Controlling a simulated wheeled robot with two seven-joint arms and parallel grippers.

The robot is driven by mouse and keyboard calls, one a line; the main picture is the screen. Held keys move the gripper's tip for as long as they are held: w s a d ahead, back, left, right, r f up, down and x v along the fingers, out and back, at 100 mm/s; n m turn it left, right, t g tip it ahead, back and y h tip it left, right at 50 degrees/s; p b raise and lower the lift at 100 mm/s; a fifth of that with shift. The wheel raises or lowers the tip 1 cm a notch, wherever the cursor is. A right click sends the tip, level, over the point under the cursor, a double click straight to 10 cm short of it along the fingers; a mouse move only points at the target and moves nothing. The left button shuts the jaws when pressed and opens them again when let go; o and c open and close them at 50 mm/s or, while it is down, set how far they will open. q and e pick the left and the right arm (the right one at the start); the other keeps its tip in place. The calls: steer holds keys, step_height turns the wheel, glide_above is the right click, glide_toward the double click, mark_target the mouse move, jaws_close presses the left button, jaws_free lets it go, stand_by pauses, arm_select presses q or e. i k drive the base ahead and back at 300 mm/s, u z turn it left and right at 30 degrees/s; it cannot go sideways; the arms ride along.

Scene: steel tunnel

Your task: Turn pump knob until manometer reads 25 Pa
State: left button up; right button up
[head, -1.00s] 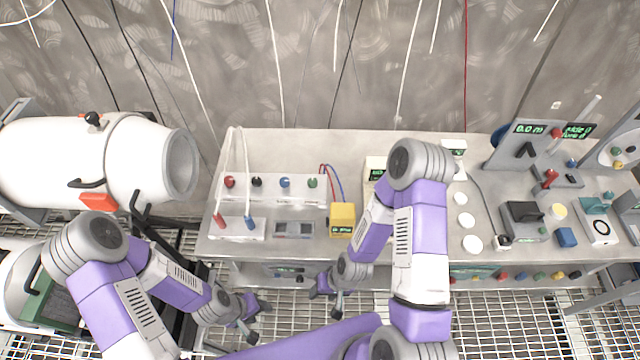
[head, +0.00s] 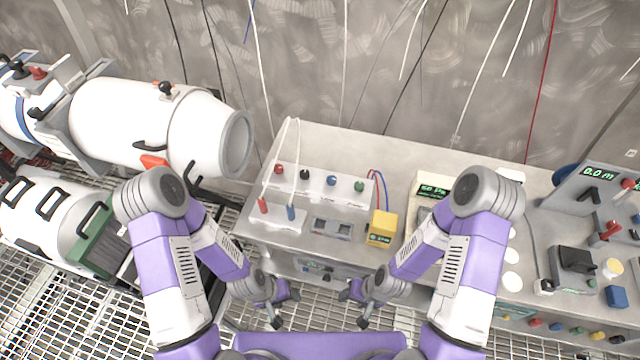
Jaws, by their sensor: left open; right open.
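A beige instrument box with a green digital display (head: 433,190) stands on the bench; the display seems to read about 60 Pa, though the digits are small. My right arm covers much of the box, and I cannot make out a pump knob on it. My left gripper (head: 286,307) is open and empty, in front of the bench's front edge and below its top. My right gripper (head: 354,307) is open and empty, a little to its right, also in front of the bench. Neither touches anything.
A white panel (head: 318,187) with red, black, blue and green parts stands on the bench (head: 400,148), with a yellow meter (head: 382,227) beside it. White tanks (head: 125,120) lie at left. More devices, including a dark box (head: 575,265), stand at right. Cables hang behind.

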mark_target(359, 185)
steer(key=k, duration=1.3)
steer(key=z, duration=0.1)
steer(key=i, duration=0.65)
steer(key=z, duration=0.4)
